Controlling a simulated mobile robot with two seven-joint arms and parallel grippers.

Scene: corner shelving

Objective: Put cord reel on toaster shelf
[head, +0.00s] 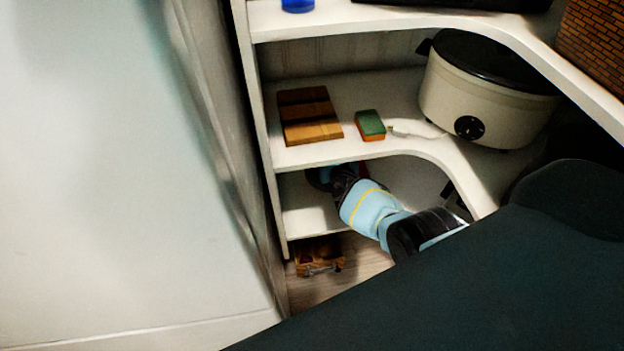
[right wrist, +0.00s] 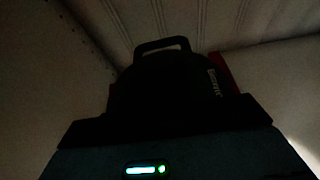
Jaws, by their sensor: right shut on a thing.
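My right arm reaches into the lower shelf (head: 305,208) of the corner unit in the head view. My right gripper (head: 321,178) is a dark shape just under the middle board; its fingertips are not clear there. In the dim right wrist view a black thing with a loop handle, seemingly the cord reel (right wrist: 160,78), stands straight ahead of the gripper, which is shut on it. Pale lettering and a red edge (right wrist: 224,73) show at its right; whether the red belongs to it I cannot tell. No toaster is clearly recognisable. My left gripper is out of view.
The middle shelf (head: 340,88) carries a wooden board (head: 308,115), a green and orange sponge (head: 370,125) and a cream slow cooker (head: 484,95) with a cord. A wooden box (head: 319,256) sits at the bottom. The middle board lies close above my gripper.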

